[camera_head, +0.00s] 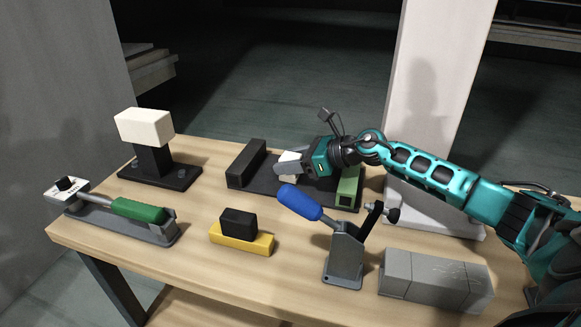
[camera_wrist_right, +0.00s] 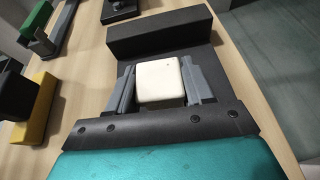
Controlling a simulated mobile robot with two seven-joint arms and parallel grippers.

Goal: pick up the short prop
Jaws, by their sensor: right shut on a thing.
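The short prop is a small off-white block with rounded edges (camera_wrist_right: 159,82), and part of it shows in the head view (camera_head: 289,156). My right gripper (camera_head: 283,166) comes in from the right, low over the black holder (camera_head: 236,178). In the right wrist view its two grey fingers (camera_wrist_right: 159,86) are shut on the prop, one against each side. The prop's underside is hidden, so I cannot tell whether it touches the holder. My left gripper is not in view.
A cream block (camera_head: 145,127) sits on a black stand at the back left. A green-handled tool (camera_head: 137,210), a black block on a yellow base (camera_head: 241,241), a blue-handled clamp (camera_head: 345,254) and grey blocks (camera_head: 436,281) line the front. A pale pillar (camera_head: 437,75) stands behind.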

